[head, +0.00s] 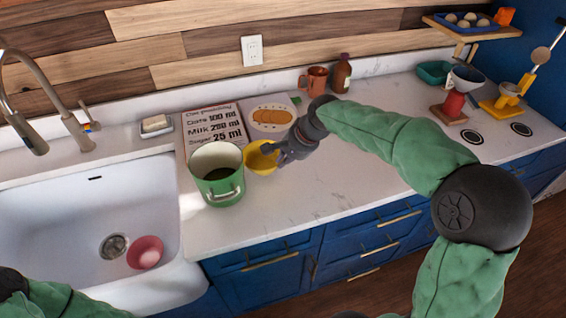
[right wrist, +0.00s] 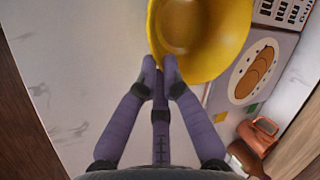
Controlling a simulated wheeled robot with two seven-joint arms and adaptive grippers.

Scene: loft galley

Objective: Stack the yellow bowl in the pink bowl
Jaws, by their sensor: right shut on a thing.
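The yellow bowl (head: 260,158) is at the counter beside the green pot, and it fills the top of the right wrist view (right wrist: 205,35). My right gripper (head: 277,150) is shut on the bowl's near rim, and its fingertips (right wrist: 161,68) meet at that rim in the right wrist view. I cannot tell whether the bowl touches the counter. The pink bowl (head: 145,252) sits in the white sink, just right of the drain. My left arm shows only at the bottom left corner of the head view; its gripper is out of view.
A green pot (head: 217,190) stands left of the yellow bowl, near the white sink (head: 60,220). A recipe book (head: 213,122) lies behind. A tall faucet (head: 62,100) rises behind the sink. A mug (head: 316,80) and a bottle (head: 341,73) stand by the wall. The counter's front right is clear.

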